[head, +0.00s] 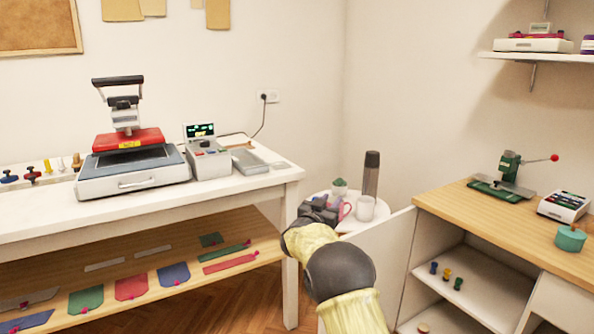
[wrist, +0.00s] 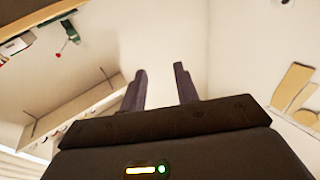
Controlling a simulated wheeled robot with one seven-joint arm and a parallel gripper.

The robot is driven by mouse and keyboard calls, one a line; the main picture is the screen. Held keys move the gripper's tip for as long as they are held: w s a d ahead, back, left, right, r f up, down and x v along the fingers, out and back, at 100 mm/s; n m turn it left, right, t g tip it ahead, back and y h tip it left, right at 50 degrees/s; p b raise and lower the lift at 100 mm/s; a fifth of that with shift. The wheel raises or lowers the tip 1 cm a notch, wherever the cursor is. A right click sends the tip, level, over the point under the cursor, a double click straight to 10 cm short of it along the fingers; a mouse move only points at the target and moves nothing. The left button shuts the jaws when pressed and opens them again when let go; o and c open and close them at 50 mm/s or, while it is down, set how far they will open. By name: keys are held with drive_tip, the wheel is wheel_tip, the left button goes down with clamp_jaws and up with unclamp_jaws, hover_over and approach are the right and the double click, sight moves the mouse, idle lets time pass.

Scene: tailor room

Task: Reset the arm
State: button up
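My arm reaches forward from the bottom middle of the head view, in a yellow sleeve with dark joints. That view is tilted and looks toward bare wall.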

drive_tip(key=s+d+f+n+g+y+b, duration=0.1)
drive_tip(key=s+d+f+n+g+y, duration=0.35)
drive_tip(key=s, duration=1.15)
drive_tip(key=s+a+f+g+y+b, duration=0.15)
drive_tip(key=s+f+g, duration=0.35)
drive_tip(key=s+f, duration=0.75)
drive_tip(key=s+d+f+n+g+y+b, duration=0.15)
drive_tip(key=s+f+g+y, duration=0.3)
drive_tip(key=s, duration=1.45)
drive_tip(key=w+a+p+v, duration=0.1)
drive_tip(key=w+p+v, duration=0.1)
drive_tip(key=p+v, duration=1)
drive_tip(key=w+a+r+p+v, duration=0.1)
drive_tip(key=w+p+v, duration=0.2)
drive_tip(key=p+v, duration=0.9)
drive_tip(key=w+a+r+p+v, duration=0.1)
drive_tip(key=w+p+v, duration=0.2)
drive_tip(key=p+v, duration=1)
drive_tip(key=shift+w+d+r+h+p, duration=0.2)
drive_tip(key=shift+w+d+h+p, duration=0.15)
drive_tip(key=shift+d+h, duration=0.1)
drive_tip(key=shift+a+n, duration=0.1)
drive_tip(key=shift+n, duration=0.2)
